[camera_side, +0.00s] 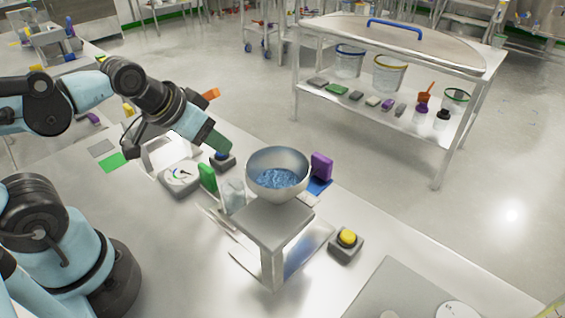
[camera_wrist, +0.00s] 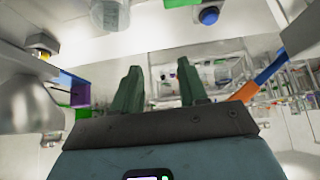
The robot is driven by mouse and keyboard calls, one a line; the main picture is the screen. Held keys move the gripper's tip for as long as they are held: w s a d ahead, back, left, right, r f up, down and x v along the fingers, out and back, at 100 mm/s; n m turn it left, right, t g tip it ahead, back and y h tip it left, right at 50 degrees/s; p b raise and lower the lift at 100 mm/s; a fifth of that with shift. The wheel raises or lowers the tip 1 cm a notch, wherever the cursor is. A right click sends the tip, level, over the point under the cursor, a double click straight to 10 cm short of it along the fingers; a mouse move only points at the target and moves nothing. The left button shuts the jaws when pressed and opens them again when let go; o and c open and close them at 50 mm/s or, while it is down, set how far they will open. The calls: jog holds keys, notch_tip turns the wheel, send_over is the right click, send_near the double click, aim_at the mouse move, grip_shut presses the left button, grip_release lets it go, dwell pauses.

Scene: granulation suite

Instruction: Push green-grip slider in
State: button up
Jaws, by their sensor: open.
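A bright green upright grip (camera_side: 208,177) stands on the bench in the side view, between the dial gauge and the clear beaker. A green patch (camera_wrist: 82,113) shows below a purple face at the left of the wrist view; I cannot tell if it is the same grip. My gripper (camera_side: 214,140) points down and to the right, above and behind the green grip, apart from it. In the wrist view its two dark green fingers (camera_wrist: 160,82) are spread with nothing held between them. The slider's track is not clearly visible.
A steel bowl (camera_side: 278,176) of blue granules stands on a metal stand (camera_side: 270,222). Around it are a clear beaker (camera_side: 232,196), purple block (camera_side: 321,166), dial gauge (camera_side: 180,177), blue button (camera_side: 222,157) and yellow button (camera_side: 347,238). An orange piece (camera_side: 210,95) is behind my gripper.

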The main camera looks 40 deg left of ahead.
aim_at(206, 167)
jog(key=n+g, duration=0.1)
jog(key=n, duration=0.1)
jog(key=a+n+g, duration=0.1)
jog(key=n, duration=0.2)
jog(key=n+g, duration=0.1)
jog(key=n, duration=0.2)
jog(key=shift+a+r, duration=0.15)
jog(key=shift+a, duration=0.25)
jog(key=n+g, duration=0.1)
jog(key=n, duration=0.1)
jog(key=a+n+g, duration=0.1)
jog(key=n, duration=0.1)
jog(key=shift+r+n, duration=0.1)
jog(key=shift+n, duration=0.2)
jog(key=n+g, duration=0.1)
jog(key=n, duration=0.1)
jog(key=a+n+g, duration=0.1)
jog(key=n, duration=0.2)
jog(key=shift+s+r, duration=0.1)
jog(key=shift+s, duration=0.1)
jog(key=shift+f, duration=6.05)
grip_shut()
